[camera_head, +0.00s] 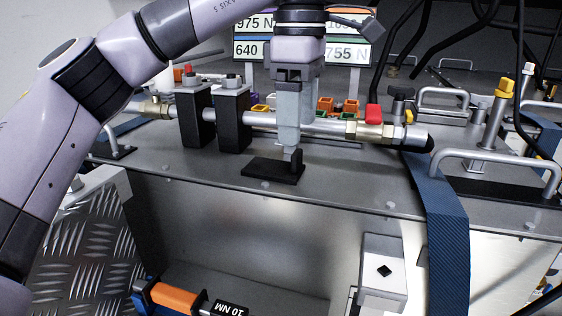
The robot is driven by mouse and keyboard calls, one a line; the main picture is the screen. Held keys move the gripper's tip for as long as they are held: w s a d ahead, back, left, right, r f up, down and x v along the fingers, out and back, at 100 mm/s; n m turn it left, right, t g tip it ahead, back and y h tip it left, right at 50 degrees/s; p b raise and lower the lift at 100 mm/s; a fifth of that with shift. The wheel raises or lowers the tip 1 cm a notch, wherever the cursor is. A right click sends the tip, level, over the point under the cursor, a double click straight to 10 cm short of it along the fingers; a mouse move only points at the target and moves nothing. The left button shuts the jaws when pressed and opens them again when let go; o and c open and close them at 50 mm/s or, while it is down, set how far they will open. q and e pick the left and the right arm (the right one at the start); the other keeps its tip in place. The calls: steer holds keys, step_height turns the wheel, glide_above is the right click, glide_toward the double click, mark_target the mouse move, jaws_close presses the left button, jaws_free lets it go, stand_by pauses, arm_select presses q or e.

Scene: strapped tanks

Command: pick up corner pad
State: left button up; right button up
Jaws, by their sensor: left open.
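The corner pad appears to be the black L-shaped piece (268,170), with a flat plate lying on the grey tank top and a short upright part at its right end. My left gripper (291,153) points straight down from above, with its fingertips at the upright part of the pad. It is open. Whether the fingers touch the pad cannot be told from this angle. My right gripper is not in view.
Two black clamp blocks (234,119) hold a metal pipe (330,126) with a red-handled valve behind the pad. A blue strap (446,235) runs over the tank edge at right, near metal handles (497,158). An orange-handled tool (173,298) lies below.

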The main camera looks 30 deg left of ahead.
mark_target(298, 152)
arm_select(q)
step_height(298, 152, down, 5)
steer(key=shift+f+b, duration=0.2)
steer(key=shift+b, duration=0.5)
steer(key=shift+f, duration=0.5)
steer(key=c, duration=1.1)
